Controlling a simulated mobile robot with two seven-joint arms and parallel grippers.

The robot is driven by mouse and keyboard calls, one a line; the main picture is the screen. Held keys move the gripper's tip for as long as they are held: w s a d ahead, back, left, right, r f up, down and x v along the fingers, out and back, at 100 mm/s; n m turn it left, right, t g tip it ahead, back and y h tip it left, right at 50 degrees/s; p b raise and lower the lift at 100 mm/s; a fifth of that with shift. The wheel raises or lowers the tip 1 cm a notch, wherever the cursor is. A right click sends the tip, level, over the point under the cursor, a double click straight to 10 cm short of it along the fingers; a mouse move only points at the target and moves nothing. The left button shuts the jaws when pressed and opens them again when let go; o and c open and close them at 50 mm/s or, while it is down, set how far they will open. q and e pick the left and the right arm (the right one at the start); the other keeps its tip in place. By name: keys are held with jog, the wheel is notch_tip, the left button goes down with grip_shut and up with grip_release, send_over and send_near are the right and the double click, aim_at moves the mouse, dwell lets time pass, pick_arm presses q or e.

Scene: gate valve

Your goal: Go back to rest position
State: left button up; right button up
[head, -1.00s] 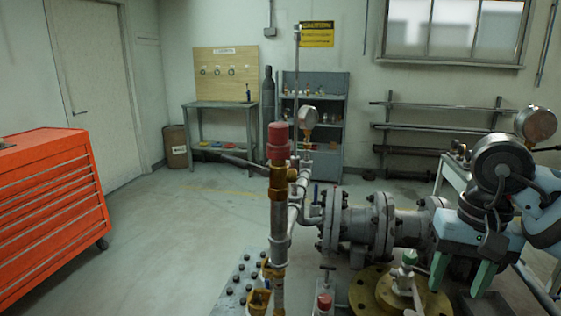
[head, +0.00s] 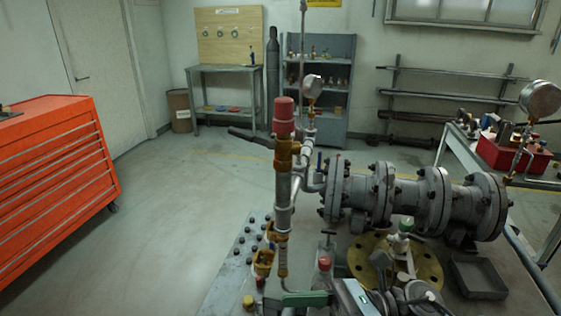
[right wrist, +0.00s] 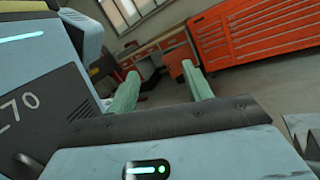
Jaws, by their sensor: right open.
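My right gripper (head: 300,299) is at the bottom edge of the head view, partly cut off, with a green finger pointing left. In the right wrist view my right gripper (right wrist: 160,72) has its two green fingers apart with nothing between them. The grey flanged pipe and valve body (head: 410,200) lies behind it on the bench. My left gripper is out of view.
An upright pipe with a red cap (head: 284,115) rises close behind the right gripper. A grey tray (head: 478,278) sits at the right. An orange tool chest (head: 55,185) stands at the left, with clear floor (head: 185,215) between. Gauges (head: 540,98) stand up at the right.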

jog(key=d+f+n+t+h+p, duration=0.1)
jog(key=d+f+n+t+h, duration=0.35)
jog(key=n, duration=0.75)
jog(key=d+f+n+t+h+p, duration=0.1)
jog(key=d+f+n+t+h, duration=0.15)
jog(key=f+n+t, duration=0.65)
jog(key=d+f+n+t+h, duration=0.2)
jog(key=d+n+t+h, duration=0.3)
jog(key=n, duration=0.9)
pick_arm(q)
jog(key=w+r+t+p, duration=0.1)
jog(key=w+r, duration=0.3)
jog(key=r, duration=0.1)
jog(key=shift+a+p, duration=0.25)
jog(key=shift+p, duration=0.05)
pick_arm(e)
jog(key=s+d+f+m+g+h, duration=0.2)
jog(key=s+f+m+g, duration=0.1)
jog(key=s+f+m, duration=0.3)
jog(key=s+d+f+m+g+h, duration=0.2)
jog(key=s+f+m, duration=0.5)
jog(key=s+f, duration=0.4)
jog(key=s+g+h, duration=0.1)
jog(key=s+g, duration=0.1)
jog(key=s, duration=0.2)
jog(key=shift+d+h, duration=0.3)
jog(key=shift+d, duration=0.05)
